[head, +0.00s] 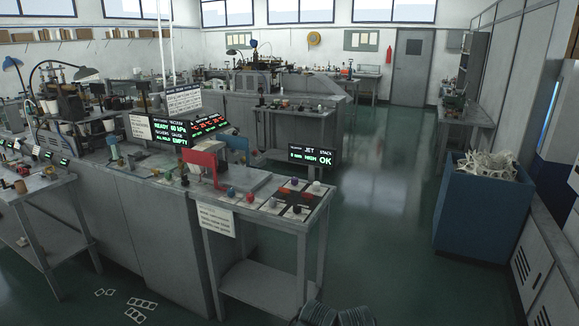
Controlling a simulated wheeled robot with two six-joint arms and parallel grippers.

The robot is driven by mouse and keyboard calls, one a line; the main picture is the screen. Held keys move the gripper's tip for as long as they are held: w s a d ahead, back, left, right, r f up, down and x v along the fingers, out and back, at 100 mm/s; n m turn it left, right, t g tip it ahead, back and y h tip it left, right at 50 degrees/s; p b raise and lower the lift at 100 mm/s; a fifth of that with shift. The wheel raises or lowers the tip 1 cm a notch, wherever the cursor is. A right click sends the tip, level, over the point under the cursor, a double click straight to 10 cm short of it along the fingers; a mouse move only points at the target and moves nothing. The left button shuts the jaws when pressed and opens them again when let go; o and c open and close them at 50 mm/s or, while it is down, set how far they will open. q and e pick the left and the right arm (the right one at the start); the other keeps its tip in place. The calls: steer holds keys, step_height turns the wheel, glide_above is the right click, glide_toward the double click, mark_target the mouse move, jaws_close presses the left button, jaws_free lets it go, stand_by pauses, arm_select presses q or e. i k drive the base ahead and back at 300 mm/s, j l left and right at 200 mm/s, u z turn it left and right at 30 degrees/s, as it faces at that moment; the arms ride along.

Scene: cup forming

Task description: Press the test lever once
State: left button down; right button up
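I cannot tell for sure which part is the test lever. Several small ball-topped levers or knobs stand on the near bench (262,187), among them a blue one (231,192), a red one (250,198) and a white one (317,186). Any lettering beside them is too small to read. A larger red panel (201,164) stands upright on the bench to their left, with a blue panel (237,149) behind it. Neither of my grippers can be made out. Dark ribbed parts at the bottom edge may be mine.
A lit display (182,131) reads READY 60 kPa and EMPTY. Another (311,156) reads JET STACK and OK. A blue bin (484,215) of white scrap stands at right. A side table (35,190) stands at left. The green floor (385,235) between bench and bin is clear.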

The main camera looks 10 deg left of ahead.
mark_target(135, 157)
steer(key=i+j+u, duration=0.25)
steer(key=i, duration=0.3)
steer(key=i+j+u, duration=0.1)
steer(key=i+u, duration=0.2)
steer(key=i, duration=0.25)
steer(key=i+j, duration=0.15)
steer(key=j, duration=0.2)
steer(key=i+j+z, duration=0.1)
steer(key=i+j, duration=0.25)
steer(key=j, duration=0.3)
steer(key=i+j+z, duration=0.1)
steer(key=j, duration=0.25)
steer(key=i+j, duration=0.15)
steer(key=j, duration=0.2)
steer(key=i+j+z, duration=0.1)
steer(key=j, duration=0.25)
steer(key=i, duration=0.05)
